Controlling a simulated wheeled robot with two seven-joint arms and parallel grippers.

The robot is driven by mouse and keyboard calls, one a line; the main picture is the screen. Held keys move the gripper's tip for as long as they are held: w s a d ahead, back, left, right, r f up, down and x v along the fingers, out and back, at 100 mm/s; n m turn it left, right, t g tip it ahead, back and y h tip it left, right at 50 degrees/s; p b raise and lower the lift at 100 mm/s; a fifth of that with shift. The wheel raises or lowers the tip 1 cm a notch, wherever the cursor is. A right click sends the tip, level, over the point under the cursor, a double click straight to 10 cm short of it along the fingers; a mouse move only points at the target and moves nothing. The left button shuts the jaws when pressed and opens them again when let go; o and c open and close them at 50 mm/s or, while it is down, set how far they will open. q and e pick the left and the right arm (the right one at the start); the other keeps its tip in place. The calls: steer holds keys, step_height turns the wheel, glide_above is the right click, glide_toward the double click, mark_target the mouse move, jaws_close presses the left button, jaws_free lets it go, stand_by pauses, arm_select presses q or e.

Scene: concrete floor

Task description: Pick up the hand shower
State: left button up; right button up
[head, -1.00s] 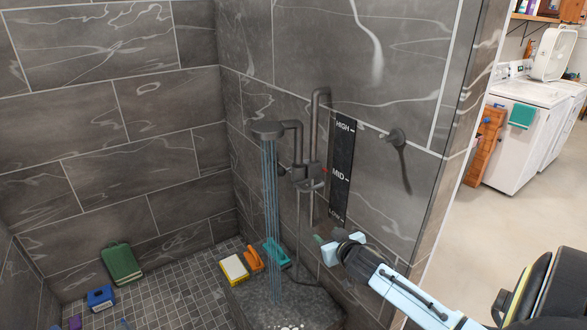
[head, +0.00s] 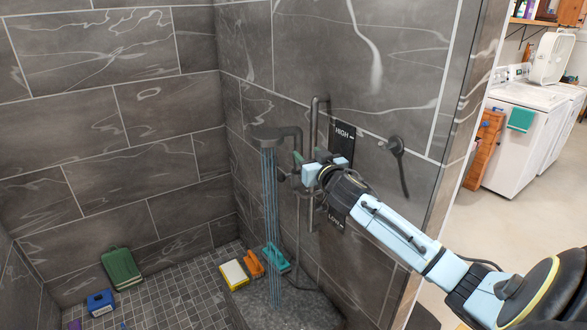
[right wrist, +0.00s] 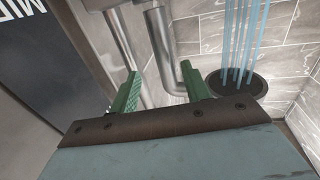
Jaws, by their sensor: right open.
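The hand shower (head: 268,134) is a dark grey head on a bent arm, mounted on the shower rail at the wall, with blue water streams falling from it. In the right wrist view its round dark head (right wrist: 240,88) shows at the right, and grey pipes (right wrist: 163,40) run up the middle. My right gripper (head: 299,169) is at the rail, just right of and below the head. Its two green fingers (right wrist: 160,90) are apart, with a pipe showing between them. I cannot tell whether they touch it. My left gripper is not in view.
A black height strip marked HIGH and LOW (head: 345,135) is on the wall behind my right arm. A dark wall handle (head: 396,145) is to the right. Yellow (head: 233,273), orange (head: 252,263) and teal (head: 275,257) items lie below. A green item (head: 121,268) is far left.

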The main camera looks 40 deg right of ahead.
mark_target(300, 149)
steer(key=x, duration=0.4)
steer(key=shift+w+a+r, duration=0.1)
steer(key=shift+w+a, duration=0.15)
steer(key=shift+a, duration=0.05)
steer(key=shift+w+d, duration=0.15)
steer(key=shift+w, duration=0.4)
jaws_close()
